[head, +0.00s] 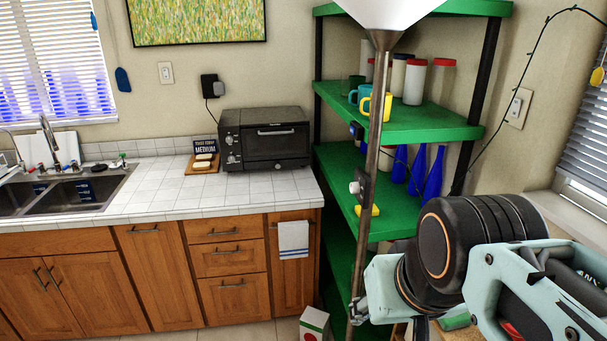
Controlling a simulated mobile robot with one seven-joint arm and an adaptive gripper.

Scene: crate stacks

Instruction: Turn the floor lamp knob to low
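The floor lamp (371,140) stands right of centre, with a white shade (388,12) at the top edge and a thin metal pole in front of the green shelves. A pale knob (355,188) sits on a small dark box on the pole, facing left. My gripper (358,310) is low, close to the pole and well below the knob. Its fingers are small and partly hidden by my arm; I cannot tell if they are open or touch the pole. The knob's setting is too small to read.
Green shelves (440,125) behind the pole hold cups, jars and blue bottles. A white tiled counter (160,190) with a toaster oven (265,140) and a small sign reading "MEDIUM" (205,147) is on the left. A carton (314,324) stands on the floor left of the pole's lower part.

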